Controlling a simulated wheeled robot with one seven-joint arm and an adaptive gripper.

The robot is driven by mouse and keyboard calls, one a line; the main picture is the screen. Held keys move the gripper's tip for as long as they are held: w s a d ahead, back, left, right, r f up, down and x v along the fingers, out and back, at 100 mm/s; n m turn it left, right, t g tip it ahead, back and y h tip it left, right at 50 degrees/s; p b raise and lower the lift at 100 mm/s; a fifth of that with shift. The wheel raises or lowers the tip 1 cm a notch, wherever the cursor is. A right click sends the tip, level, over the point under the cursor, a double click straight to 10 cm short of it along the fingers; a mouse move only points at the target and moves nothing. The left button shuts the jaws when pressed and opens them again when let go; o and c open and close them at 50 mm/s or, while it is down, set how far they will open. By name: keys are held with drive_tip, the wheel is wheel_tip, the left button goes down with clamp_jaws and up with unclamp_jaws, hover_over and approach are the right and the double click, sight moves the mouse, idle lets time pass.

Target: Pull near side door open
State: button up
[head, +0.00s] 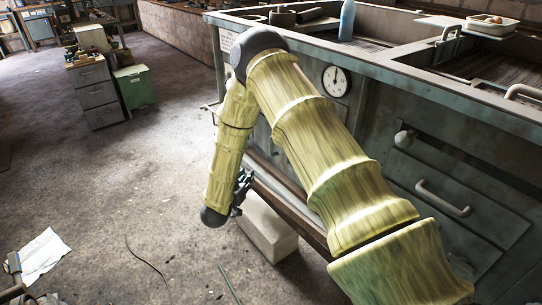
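A grey-green metal cabinet (375,130) fills the right side of the head view. A panel (478,225) with a pale bar handle (443,198) is set in its side and looks shut. I cannot tell for sure whether this panel is the near side door. My yellow arm crosses in front of the cabinet and hides part of its side. My gripper (242,190) is small and dark beside the arm's lower end, low at the cabinet's left part. It is well apart from the bar handle. Its fingers are partly hidden, so their opening is unclear.
A pale block (267,229) stands on the floor below my gripper. A round knob (404,138) and a dial gauge (336,81) are on the cabinet side. A blue bottle (347,20) stands on top. White paper (42,256) lies at lower left. The floor between is mostly clear.

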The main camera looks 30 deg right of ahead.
sight(271, 142)
drive_tip(key=w+d+r+m+g+h+b, duration=0.3)
drive_tip(key=d+r+m+g+h, duration=0.2)
drive_tip(key=r, duration=0.2)
drive_tip(key=x, duration=1)
clamp_jaws()
